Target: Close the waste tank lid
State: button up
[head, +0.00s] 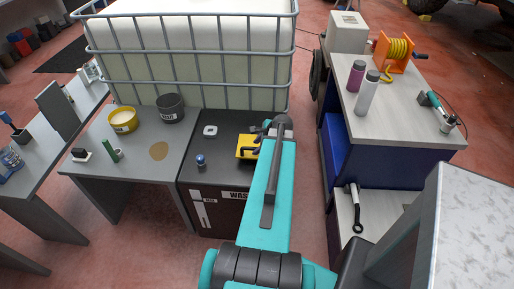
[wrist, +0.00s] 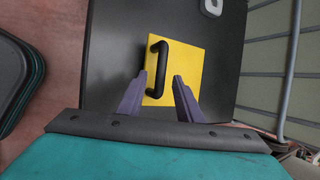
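The waste tank is a dark box (head: 213,180) with a partly covered "WAS..." label on its front. A yellow square lid (head: 243,153) with a black handle is on its top, partly hidden by my arm in the head view. In the wrist view the yellow lid (wrist: 190,52) faces me, its black bar handle (wrist: 153,62) along its left part. My gripper (wrist: 160,76) is open, with two purple fingers pointing at the lid. The handle lies near the left finger; I cannot tell whether they touch. I cannot tell whether the lid sits fully down.
A blue-topped knob (head: 200,160) and a white square ring (head: 210,130) are on the tank top. A caged white container (head: 190,60) stands behind. A grey table (head: 140,165) is left; a workbench (head: 400,110) with bottles and an orange reel is right.

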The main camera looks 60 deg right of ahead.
jog(key=p+v, duration=0.9)
jog(key=v, duration=0.4)
dwell(0.9)
dwell(0.7)
